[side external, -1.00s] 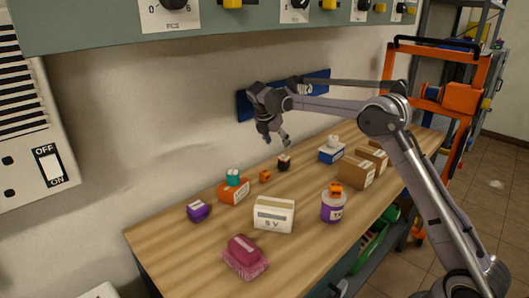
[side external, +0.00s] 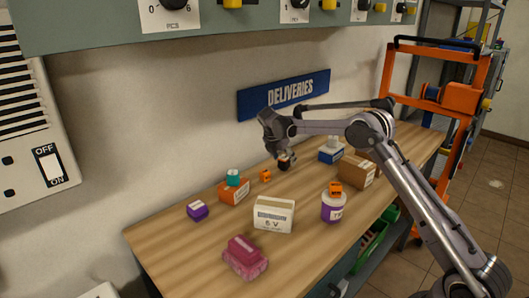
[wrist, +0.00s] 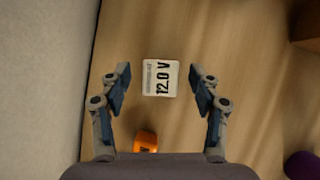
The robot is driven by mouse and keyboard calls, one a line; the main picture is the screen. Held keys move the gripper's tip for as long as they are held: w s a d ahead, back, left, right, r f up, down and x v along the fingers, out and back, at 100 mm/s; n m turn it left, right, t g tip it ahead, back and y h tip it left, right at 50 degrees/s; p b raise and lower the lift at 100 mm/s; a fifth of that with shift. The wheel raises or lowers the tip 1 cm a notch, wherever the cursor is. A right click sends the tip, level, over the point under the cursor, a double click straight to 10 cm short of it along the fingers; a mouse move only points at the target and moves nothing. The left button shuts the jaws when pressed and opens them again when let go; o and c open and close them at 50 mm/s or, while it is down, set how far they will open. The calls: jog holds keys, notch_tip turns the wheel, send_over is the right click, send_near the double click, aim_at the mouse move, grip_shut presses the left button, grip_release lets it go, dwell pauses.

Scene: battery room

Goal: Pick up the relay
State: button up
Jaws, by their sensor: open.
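A small dark block (side external: 285,164) with a pale top and a reddish band stands on the bench near the wall. No marking reads relay, but this block lies between my fingers. My gripper (side external: 282,154) points down just over it, partly hiding its top in the side view. In the wrist view my gripper (wrist: 160,72) is open, with one finger to each side of the label and a visible gap on both sides. I cannot tell the exact height.
A small orange cube (side external: 265,176) sits close by. An orange box with a teal piece (side external: 234,193), a purple block (side external: 198,210), a white 6 V box (side external: 273,214), a purple-labelled jar (side external: 333,208), a blue-and-white box (side external: 330,155) and cartons (side external: 357,172) surround it. The wall is close behind.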

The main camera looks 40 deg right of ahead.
jog(key=shift+d+f, duration=0.25)
jog(key=shift+f, duration=0.2)
jog(key=c, duration=1.3)
jog(key=shift+r, duration=0.15)
